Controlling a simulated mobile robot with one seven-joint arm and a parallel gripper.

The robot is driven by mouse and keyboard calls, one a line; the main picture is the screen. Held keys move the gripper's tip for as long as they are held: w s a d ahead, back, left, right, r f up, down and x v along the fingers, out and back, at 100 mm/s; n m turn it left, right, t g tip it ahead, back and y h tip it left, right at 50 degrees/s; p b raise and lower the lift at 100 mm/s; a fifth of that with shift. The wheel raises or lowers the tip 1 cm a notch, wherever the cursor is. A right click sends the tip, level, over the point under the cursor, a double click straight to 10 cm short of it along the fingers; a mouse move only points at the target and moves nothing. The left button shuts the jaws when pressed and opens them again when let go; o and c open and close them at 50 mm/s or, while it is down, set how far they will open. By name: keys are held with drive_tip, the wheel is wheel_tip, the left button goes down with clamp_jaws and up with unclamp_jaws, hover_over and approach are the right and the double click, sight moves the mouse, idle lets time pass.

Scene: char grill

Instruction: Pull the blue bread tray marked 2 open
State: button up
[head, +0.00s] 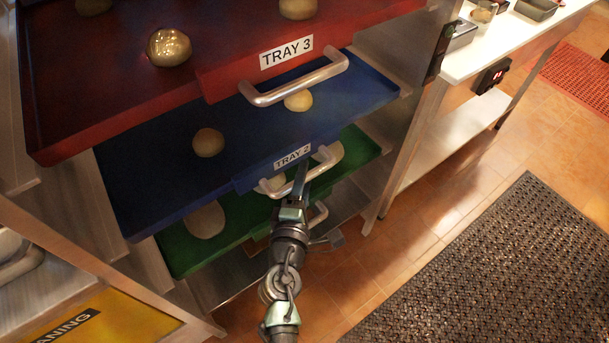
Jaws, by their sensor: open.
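The blue tray (145,165) is labelled TRAY 2 and sits in a rack between a red tray above and a green tray below. Dough balls lie on it, one of them at its left-middle (208,142). Its metal bar handle (270,187) is on the front edge under the label. My gripper (302,172) is at this handle, with its fingers overlapping the bar near its right half. The gripper is open. The arm partly hides the handle, and I cannot tell whether the fingers touch it.
The red tray (110,105), labelled TRAY 3, overhangs the blue one with its own handle (295,84). The green tray (180,255) is below. A white counter (500,50) stands at the right. A dark mat (480,270) lies on the open tiled floor.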

drive_tip(key=shift+w, duration=0.35)
clamp_jaws()
drive_tip(key=shift+f, duration=0.1)
idle(1.1)
